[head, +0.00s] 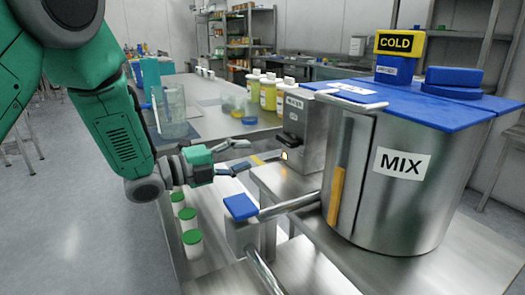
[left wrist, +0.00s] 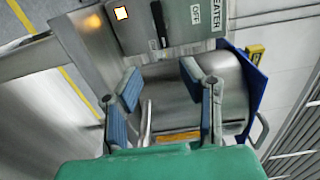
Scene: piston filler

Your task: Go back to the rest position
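My left gripper (head: 240,159) reaches in from the left, its fingers apart and empty, over the gap between the bench and the steel machine. The left wrist view also shows the open fingers (left wrist: 165,92) with nothing between them. The grey heater box (head: 303,132), with a lit orange switch, stands just right of the fingertips and appears apart from them. The heater box also shows at the top of the wrist view (left wrist: 172,25). The steel MIX hopper (head: 400,195) stands to its right under a blue lid (head: 440,104). My right gripper is not in view.
Green-lidded jars (head: 187,217) stand in a row below my left forearm. A clear pitcher (head: 174,110) and yellow bottles (head: 268,95) stand on the bench. A blue-topped block (head: 240,207) and steel pipe lie below the gripper. Open floor (head: 70,215) shows at the left.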

